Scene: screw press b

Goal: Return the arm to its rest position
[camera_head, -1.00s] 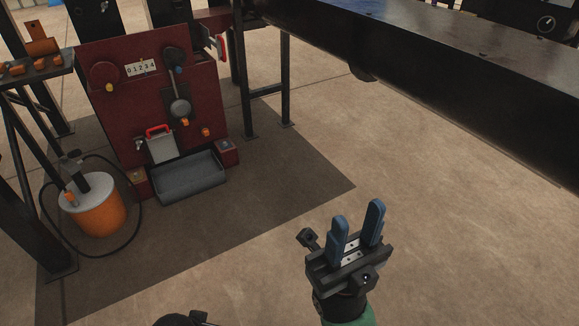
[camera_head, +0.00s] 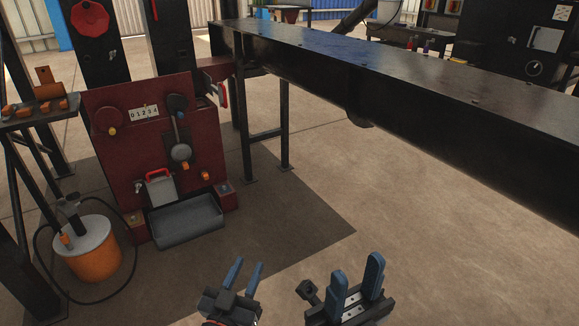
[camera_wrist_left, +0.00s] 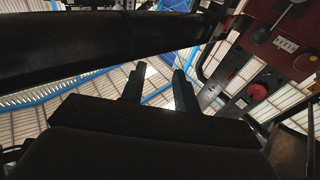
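My left gripper (camera_head: 244,276) is at the bottom centre of the head view, with its two blue fingers apart and nothing between them. Its fingers also show as dark shapes, apart and empty, in the left wrist view (camera_wrist_left: 158,82). My right gripper (camera_head: 357,278) is just to its right, with its two blue fingers apart and empty. Both grippers are over open floor, clear of the red press (camera_head: 150,150) on the left. The arm links behind the grippers are mostly out of the head view.
A long dark beam (camera_head: 420,95) runs across the right side. A grey tray (camera_head: 186,222) sits at the foot of the press. An orange bucket (camera_head: 95,262) with a hose stands at the lower left. The floor (camera_head: 440,240) ahead of the grippers is clear.

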